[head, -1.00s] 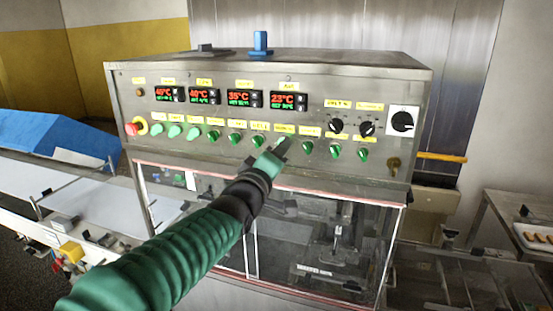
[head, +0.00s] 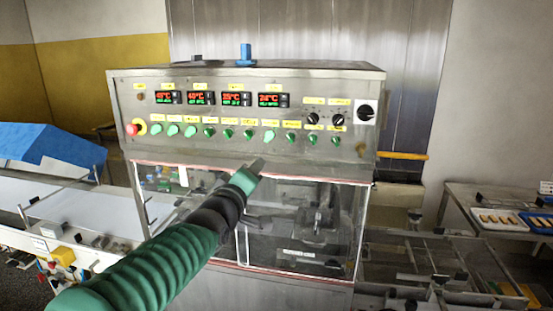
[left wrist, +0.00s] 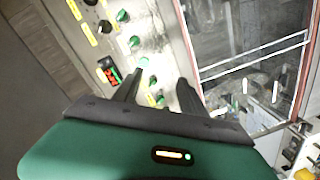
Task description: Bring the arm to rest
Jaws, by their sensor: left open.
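My left arm comes in from the lower left of the head view, and its gripper (head: 256,167) is in front of the machine, just below the row of green knobs. In the left wrist view the two dark fingers of the gripper (left wrist: 160,95) are apart with nothing between them. The control panel (head: 330,92) with its knobs and red-green displays lies beyond the fingers, and it also shows in the left wrist view (left wrist: 172,30). I cannot tell the exact gap to the panel. My right gripper is in neither view.
A clear-windowed enclosure (head: 285,215) is under the panel. A red emergency button (head: 132,129) sits at the panel's left. A blue cover (head: 45,150) stands over the conveyor at left. Trays of small pieces (head: 497,221) lie on a table at right.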

